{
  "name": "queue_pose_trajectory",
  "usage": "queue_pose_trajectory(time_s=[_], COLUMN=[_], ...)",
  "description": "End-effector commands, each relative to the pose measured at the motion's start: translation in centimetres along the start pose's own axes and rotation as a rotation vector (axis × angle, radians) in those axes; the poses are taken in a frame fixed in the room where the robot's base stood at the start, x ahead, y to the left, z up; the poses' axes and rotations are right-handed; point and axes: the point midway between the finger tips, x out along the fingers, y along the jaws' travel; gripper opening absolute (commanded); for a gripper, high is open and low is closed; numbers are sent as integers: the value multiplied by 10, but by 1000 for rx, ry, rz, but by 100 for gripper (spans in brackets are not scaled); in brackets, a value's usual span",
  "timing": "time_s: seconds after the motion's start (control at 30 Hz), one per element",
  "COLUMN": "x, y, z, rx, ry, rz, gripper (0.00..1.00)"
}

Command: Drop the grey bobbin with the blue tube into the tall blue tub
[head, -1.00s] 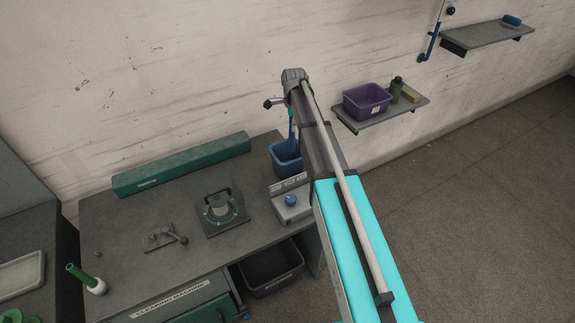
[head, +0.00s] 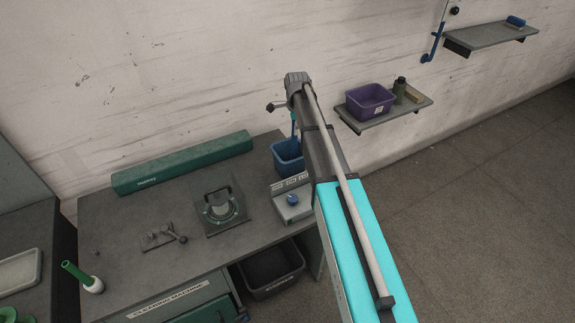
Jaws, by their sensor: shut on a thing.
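No grey bobbin can be made out. My arm reaches from the lower right up toward the wall, its grey end joint above and behind the tub. My gripper's fingers do not show, and the arm hides the space beneath it.
The grey bench (head: 120,238) holds a long green box (head: 182,163), a round fixture (head: 220,208), a small clamp (head: 163,237) and a control box (head: 292,205). A dark bin (head: 270,272) is below. A wall shelf (head: 385,118) with a purple tub (head: 370,103) is right of my arm.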

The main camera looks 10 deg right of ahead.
Motion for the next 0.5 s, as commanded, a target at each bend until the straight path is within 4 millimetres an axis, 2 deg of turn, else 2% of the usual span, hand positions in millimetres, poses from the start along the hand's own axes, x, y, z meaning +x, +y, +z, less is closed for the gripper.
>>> queue_pose_trajectory(time_s=[0.03,0.2,0.5], x=[9,22,35], y=[0,0,0], z=[0,0,-1], rx=[0,1,1], ry=[0,0,0], rz=[0,0,0], gripper=[0,0,0])
